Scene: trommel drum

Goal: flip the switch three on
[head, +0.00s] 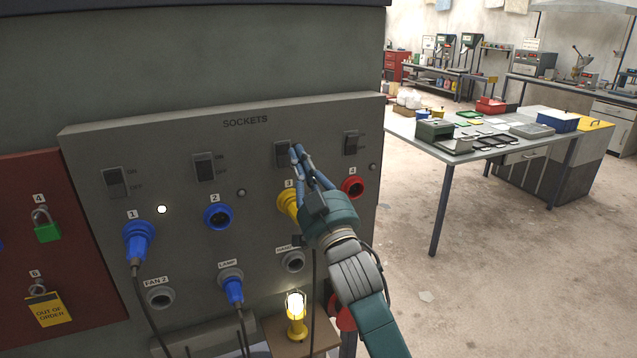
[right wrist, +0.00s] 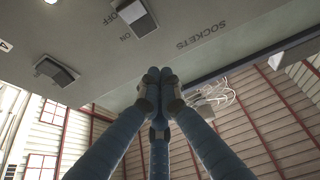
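Switch three (head: 283,153) is a dark rocker on the grey SOCKETS panel (head: 100,150), above the yellow socket (head: 287,201) labelled 3. It shows in the right wrist view (right wrist: 135,14), upside down, with its ON and OFF marks. My right gripper (head: 297,152) has its fingertips at the right edge of switch three in the head view. In the right wrist view its blue fingers (right wrist: 154,77) are pressed together and hold nothing. I cannot tell whether they touch the rocker. A small round spot (right wrist: 50,2) between switches three and four looks bright. My left gripper is out of view.
Switches one (head: 117,181), two (head: 204,167) and four (head: 351,143) share the panel. The lamp beside switch one (head: 162,209) is lit. Blue plugs and cables hang below. A lit yellow lamp (head: 296,318) stands under the panel. A table (head: 455,158) stands right, beyond open floor.

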